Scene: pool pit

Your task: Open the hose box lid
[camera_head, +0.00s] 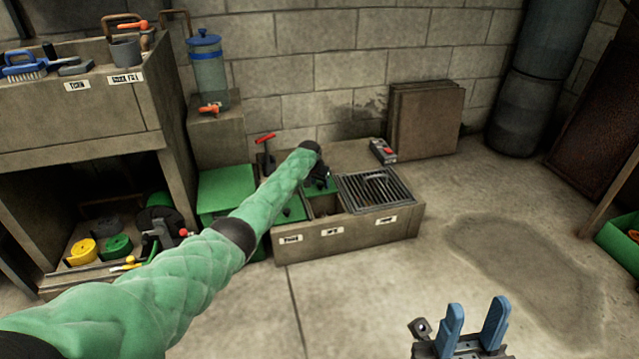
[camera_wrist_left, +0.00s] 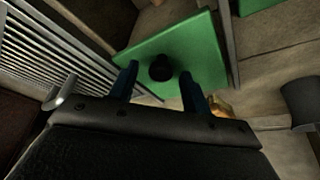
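A green lid (camera_wrist_left: 142,55) with a black round knob (camera_wrist_left: 160,68) fills the middle of the left wrist view. My left gripper (camera_wrist_left: 159,86) is over this lid, its two blue fingers apart, one on each side of the knob in the picture. I see a gap between each finger and the knob; contact is not clear. In the head view my left gripper (camera_head: 318,176) is small and dark at the low box (camera_head: 350,238), largely hidden by my green-sleeved arm. My right gripper (camera_head: 478,328) is open and empty over the floor at the lower right.
A metal grating (camera_head: 375,189) covers the low box's right part. A device with a red button (camera_head: 383,150) stands behind it. A red-handled tool (camera_head: 265,150) and a shelf unit (camera_head: 160,110) are left. Bare floor (camera_head: 400,275) lies in front.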

